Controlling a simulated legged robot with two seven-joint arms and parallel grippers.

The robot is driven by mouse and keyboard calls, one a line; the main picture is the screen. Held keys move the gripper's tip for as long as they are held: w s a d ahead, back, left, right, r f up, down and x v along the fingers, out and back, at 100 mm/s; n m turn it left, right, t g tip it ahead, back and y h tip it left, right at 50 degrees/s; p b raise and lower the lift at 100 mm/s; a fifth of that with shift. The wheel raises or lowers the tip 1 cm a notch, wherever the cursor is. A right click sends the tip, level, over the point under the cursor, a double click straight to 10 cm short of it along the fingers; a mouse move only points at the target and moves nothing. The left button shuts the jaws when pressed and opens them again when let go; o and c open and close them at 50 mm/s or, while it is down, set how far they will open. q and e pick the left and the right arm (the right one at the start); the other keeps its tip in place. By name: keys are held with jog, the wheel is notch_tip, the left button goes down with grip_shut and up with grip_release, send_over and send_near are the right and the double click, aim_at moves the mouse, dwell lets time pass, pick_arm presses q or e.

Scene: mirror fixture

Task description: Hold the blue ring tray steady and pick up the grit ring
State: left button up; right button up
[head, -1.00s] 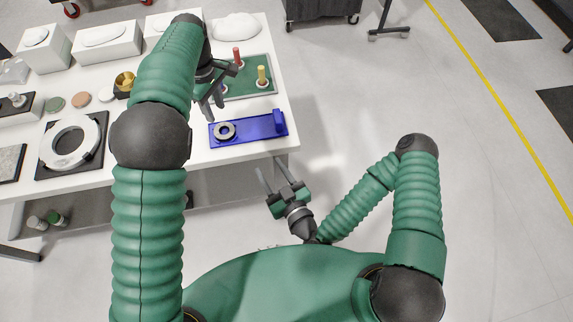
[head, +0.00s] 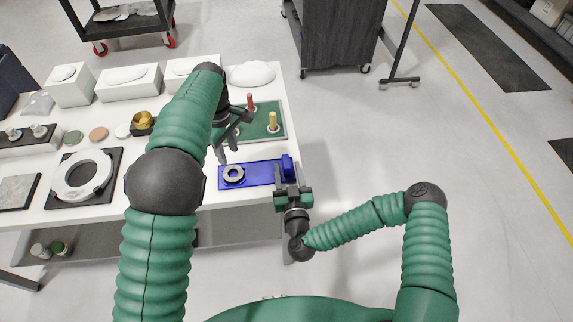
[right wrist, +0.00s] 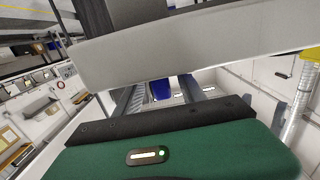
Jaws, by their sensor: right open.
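The blue ring tray (head: 262,175) lies near the front right corner of the white table, with an upright blue block at its right end. The dark grit ring (head: 233,174) lies flat on the tray's left part. My right gripper (head: 291,168) is open at the table's right edge, its fingers either side of the blue block in the head view; contact cannot be told. In the right wrist view, blue (right wrist: 162,90) shows between the fingers. My left gripper (head: 227,155) is open and empty, above and behind the tray's left end.
A green board (head: 262,118) with a red peg (head: 250,101) and a yellow peg (head: 272,121) stands behind the tray. A white ring on a dark plate (head: 55,200) lies at left. A brass cup (head: 142,119) stands farther back.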

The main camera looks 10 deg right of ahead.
jog(key=shift+w+d+f, duration=0.1)
jog(key=shift+w+d, duration=0.05)
jog(key=shift+w, duration=1.1)
jog(key=shift+a, duration=0.3)
jog(key=shift+c, duration=0.6)
jog(key=shift+d, duration=0.1)
grip_shut()
